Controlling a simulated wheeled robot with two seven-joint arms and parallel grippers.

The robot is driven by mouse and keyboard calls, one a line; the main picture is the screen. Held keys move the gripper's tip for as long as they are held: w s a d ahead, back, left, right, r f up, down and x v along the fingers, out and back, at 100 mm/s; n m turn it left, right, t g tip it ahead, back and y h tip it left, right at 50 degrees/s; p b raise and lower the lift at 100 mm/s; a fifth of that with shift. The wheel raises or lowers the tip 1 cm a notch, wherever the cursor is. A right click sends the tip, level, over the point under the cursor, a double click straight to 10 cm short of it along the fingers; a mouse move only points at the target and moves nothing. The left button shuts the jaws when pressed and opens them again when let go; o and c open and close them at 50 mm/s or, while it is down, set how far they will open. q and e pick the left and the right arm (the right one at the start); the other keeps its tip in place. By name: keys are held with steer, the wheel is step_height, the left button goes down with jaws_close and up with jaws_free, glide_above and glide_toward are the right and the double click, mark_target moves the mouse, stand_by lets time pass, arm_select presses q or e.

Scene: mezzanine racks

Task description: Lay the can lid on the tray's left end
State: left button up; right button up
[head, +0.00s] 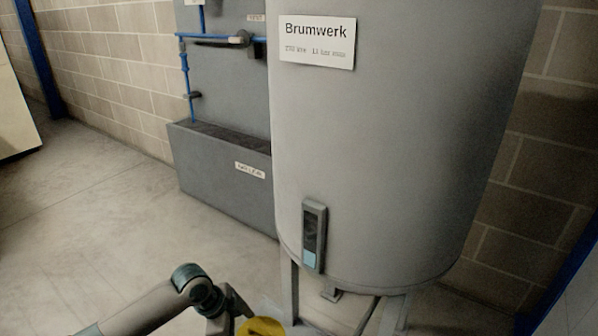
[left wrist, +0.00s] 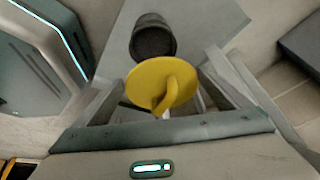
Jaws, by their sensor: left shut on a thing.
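The can lid (left wrist: 143,80) is a round yellow disc with a raised yellow grip on its face, seen in the left wrist view. Part of it also shows as a yellow shape at the bottom edge of the head view (head: 262,327). My left gripper (left wrist: 172,98) is shut on the lid by its grip. In the head view my left arm comes in from the lower left, and the gripper is largely cut off by the bottom edge. A dark round can-like object (left wrist: 153,36) stands beyond the lid. I cannot make out the tray. My right gripper is out of view.
A large grey tank (head: 400,150) labelled Brumwerk stands on legs just beyond my left arm. A small dark panel (head: 314,236) sits low on its side. A grey trough (head: 222,180) stands behind it to the left. The floor (head: 80,220) at left is clear.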

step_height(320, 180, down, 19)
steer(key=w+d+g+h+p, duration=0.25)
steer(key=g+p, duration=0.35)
steer(key=p, duration=0.6)
arm_select(q)
steer(key=a+r+n+t+y+p, duration=0.1)
steer(key=r+n, duration=0.4)
steer(key=r, duration=1.1)
steer(key=a+r+n+t+y+p, duration=0.1)
steer(key=r+n+p, duration=0.5)
steer(key=r, duration=0.9)
steer(key=s+a+r+n+t+y+p, duration=0.1)
steer(key=a+r+n+p, duration=0.3)
steer(key=r, duration=1.2)
steer(key=shift+a+r+n+t+y, duration=0.35)
steer(key=shift+n+y, duration=0.35)
steer(key=shift+y, duration=0.2)
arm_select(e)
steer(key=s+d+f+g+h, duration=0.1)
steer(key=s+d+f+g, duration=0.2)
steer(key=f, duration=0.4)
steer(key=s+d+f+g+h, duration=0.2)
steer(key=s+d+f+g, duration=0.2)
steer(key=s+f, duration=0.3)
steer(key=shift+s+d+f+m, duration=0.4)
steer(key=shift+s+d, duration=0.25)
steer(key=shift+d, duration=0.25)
